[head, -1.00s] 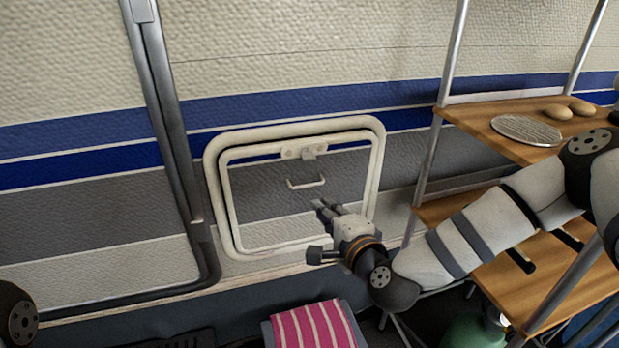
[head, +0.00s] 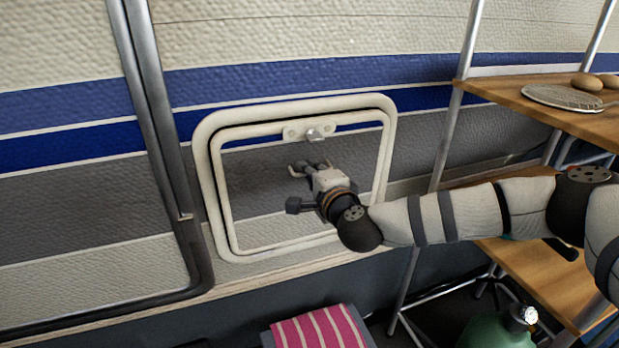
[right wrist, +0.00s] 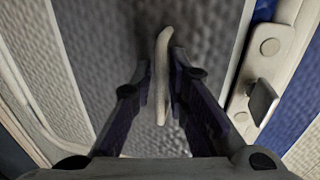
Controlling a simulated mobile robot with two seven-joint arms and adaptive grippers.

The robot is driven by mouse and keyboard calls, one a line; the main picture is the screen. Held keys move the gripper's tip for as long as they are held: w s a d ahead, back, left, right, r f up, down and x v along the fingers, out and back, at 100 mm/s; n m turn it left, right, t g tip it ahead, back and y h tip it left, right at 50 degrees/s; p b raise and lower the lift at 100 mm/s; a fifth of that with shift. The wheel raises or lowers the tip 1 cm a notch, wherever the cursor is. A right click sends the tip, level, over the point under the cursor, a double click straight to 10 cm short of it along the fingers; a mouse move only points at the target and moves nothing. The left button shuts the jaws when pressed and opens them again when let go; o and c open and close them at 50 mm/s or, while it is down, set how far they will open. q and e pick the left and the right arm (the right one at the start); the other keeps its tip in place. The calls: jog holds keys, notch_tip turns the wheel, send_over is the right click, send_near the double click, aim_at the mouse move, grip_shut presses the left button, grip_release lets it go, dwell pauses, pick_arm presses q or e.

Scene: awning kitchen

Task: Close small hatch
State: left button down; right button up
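The small hatch (head: 262,206) is a grey and cream panel in a rounded cream frame (head: 204,170) on the wall. It sits close to its frame; I cannot tell whether it is flush. A metal latch (head: 314,134) is at its top edge and also shows in the right wrist view (right wrist: 262,98). My right gripper (head: 306,167) is at the panel's middle. In the right wrist view, its fingers (right wrist: 162,66) straddle the slim cream handle (right wrist: 162,92), close on both sides; a firm hold cannot be made out. My left gripper is out of view.
Wooden shelves (head: 520,95) on metal poles stand at the right, with a round rack and egg-like items on top. A pink striped cloth (head: 318,328) is below the hatch. A green bottle (head: 500,330) stands at lower right. A dark metal pole (head: 165,150) runs left of the hatch.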

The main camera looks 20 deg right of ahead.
grip_shut()
jog(key=shift+r, duration=0.1)
jog(key=shift+w+r, duration=0.15)
jog(key=shift+w, duration=0.75)
grip_release()
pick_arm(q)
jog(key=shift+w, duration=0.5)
pick_arm(e)
jog(key=s+r, duration=0.1)
jog(key=s, duration=1)
jog(key=shift+s+d+r, duration=0.2)
jog(key=shift+s+r, duration=0.2)
